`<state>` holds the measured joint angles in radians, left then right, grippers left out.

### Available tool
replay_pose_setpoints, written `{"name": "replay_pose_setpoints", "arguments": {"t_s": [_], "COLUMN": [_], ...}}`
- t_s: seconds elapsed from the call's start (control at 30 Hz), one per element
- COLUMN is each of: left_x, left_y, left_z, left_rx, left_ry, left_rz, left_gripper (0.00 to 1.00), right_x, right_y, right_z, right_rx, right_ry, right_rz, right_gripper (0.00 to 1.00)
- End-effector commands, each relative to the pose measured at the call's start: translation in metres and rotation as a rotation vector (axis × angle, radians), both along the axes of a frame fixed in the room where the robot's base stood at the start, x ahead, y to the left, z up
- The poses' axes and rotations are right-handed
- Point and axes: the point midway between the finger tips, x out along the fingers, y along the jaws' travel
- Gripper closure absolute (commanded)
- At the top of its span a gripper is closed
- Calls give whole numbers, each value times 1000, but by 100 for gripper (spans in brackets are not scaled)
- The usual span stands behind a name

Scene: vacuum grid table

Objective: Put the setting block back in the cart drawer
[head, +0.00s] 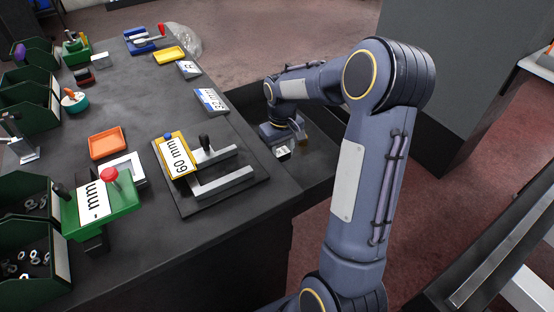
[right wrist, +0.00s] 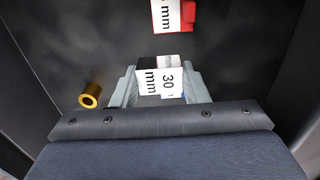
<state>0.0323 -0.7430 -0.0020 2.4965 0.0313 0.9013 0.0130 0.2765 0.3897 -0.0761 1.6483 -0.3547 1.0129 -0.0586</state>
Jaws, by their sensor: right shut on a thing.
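My right gripper (right wrist: 160,82) is shut on a pale block labelled "30 mm" (right wrist: 158,86), held between its two grey fingers in the right wrist view. In the head view my right gripper (head: 283,145) is low inside the dark open drawer (head: 312,172), and a small pale part of the block (head: 283,153) shows beneath it. The drawer's dark floor (right wrist: 225,65) lies under the block; I cannot tell if the block touches it. My left gripper is not in view.
In the drawer are a red block with an "mm" label (right wrist: 174,14) and a brass cylinder (right wrist: 90,96). On the table beside the drawer stand a fixture with a yellow "60 mm" plate (head: 175,155), an orange tray (head: 106,143) and a green device with a red knob (head: 98,205).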

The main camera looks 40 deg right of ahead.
Motion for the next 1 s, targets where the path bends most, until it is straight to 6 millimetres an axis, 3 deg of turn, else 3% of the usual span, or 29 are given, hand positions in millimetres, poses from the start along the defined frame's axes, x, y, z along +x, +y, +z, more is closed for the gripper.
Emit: {"name": "replay_pose_setpoints", "arguments": {"t_s": [0.4, 0.77, 0.8, 0.97, 1.0], "left_x": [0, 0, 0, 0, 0], "left_y": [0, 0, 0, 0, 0], "left_z": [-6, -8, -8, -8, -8], "left_rx": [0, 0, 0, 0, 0], "left_ry": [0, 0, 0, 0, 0], "left_rz": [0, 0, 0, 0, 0], "left_gripper": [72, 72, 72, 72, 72], "right_x": [0, 0, 0, 0, 0], "right_y": [0, 0, 0, 0, 0], "right_z": [-46, -51, -51, -50, -50], "right_rx": [0, -1, 0, 0, 0], "right_ry": [1, -1, -1, -1, -1], "right_rz": [1, 1, 1, 1, 1], "right_gripper": [92, 92, 58, 38, 38]}}
